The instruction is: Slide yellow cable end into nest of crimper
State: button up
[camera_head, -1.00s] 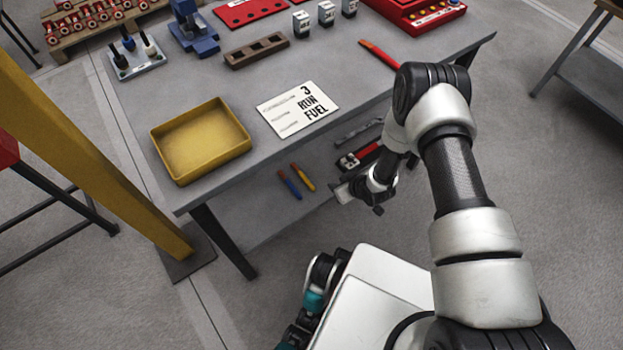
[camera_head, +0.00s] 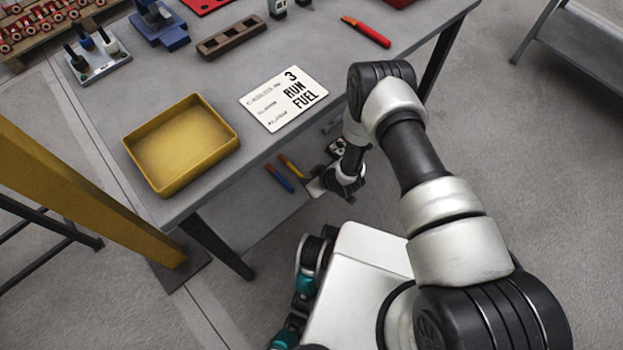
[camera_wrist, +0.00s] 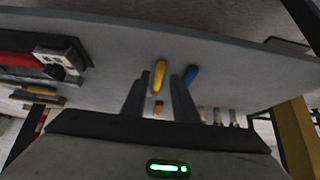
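I cannot make out a yellow cable end in these frames. Nothing is clearly a crimper either; a blue bench device (camera_head: 160,25) stands at the back left of the table (camera_head: 215,80), its details too small to tell. My gripper (camera_wrist: 161,77) shows two dark fingers in the wrist view, apart with a gap between them. No held thing is visible. A yellow-handled tool (camera_wrist: 160,72) shows beyond the gap, with a blue-handled tool (camera_wrist: 190,75) to its right. In the head view the gripper is low beside the table's front edge, right of these two tools.
A yellow tray (camera_head: 180,185) and a white card reading "3 RUN FUEL" (camera_head: 284,97) lie on the table. A brown block (camera_head: 230,40) and a red-handled tool (camera_head: 366,32) are farther back. A yellow post (camera_head: 75,195) stands at left.

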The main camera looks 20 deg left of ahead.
aim_at(305, 177)
jog(key=shift+b+x, duration=1.15)
jog(key=shift+x, duration=0.7)
grip_shut()
jog(key=shift+r+p, duration=1.3)
jog(key=shift+r, duration=0.8)
